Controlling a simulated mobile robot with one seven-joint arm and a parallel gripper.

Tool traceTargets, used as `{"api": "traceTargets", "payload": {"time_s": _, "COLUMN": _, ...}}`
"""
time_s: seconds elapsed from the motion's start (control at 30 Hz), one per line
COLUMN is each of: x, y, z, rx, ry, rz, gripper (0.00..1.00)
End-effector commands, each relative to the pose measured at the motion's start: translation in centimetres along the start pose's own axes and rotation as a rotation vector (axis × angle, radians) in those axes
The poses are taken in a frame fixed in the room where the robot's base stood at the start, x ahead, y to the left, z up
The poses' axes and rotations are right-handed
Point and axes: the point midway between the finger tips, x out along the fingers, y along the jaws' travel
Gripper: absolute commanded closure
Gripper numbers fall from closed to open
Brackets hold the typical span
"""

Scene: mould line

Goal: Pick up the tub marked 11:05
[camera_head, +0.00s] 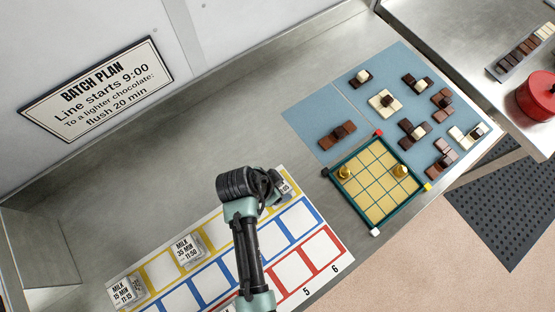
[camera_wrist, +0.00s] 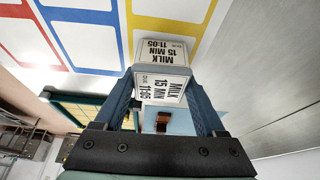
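The tub marked 11:05 (camera_wrist: 161,52) is a small pale tub labelled "MILK 15 MIN 11:05" on two faces in the wrist view. In the head view the tub (camera_head: 286,187) is at the right end of the yellow row, largely hidden by my gripper (camera_head: 272,188). In the wrist view the two fingers of my gripper (camera_wrist: 160,84) stand on either side of the tub, close against it. I cannot tell whether they press on it, or whether the tub touches the board.
Tubs marked 11:00 (camera_head: 187,250) and 11:15 (camera_head: 127,290) stand further left on the slotted board (camera_head: 270,240). A green-framed grid tray (camera_head: 372,192) is to the right, by blue mats (camera_head: 313,112) bearing chocolates. A red pot (camera_head: 538,97) stands far right. The steel bench behind is clear.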

Motion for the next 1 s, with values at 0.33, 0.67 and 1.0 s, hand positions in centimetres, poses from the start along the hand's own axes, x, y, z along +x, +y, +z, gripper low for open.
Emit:
{"api": "traceTargets", "payload": {"time_s": 0.33, "x": 0.0, "y": 0.0, "z": 0.0, "rx": 0.000, "ry": 0.001, "rz": -0.001, "gripper": 0.90}}
{"api": "traceTargets", "payload": {"time_s": 0.67, "x": -2.2, "y": -0.1, "z": -1.0, "rx": 0.002, "ry": 0.003, "rz": -0.004, "gripper": 0.90}}
{"api": "traceTargets", "payload": {"time_s": 1.0, "x": -7.8, "y": -0.1, "z": -3.3, "rx": 0.001, "ry": 0.003, "rz": -0.003, "gripper": 0.90}}
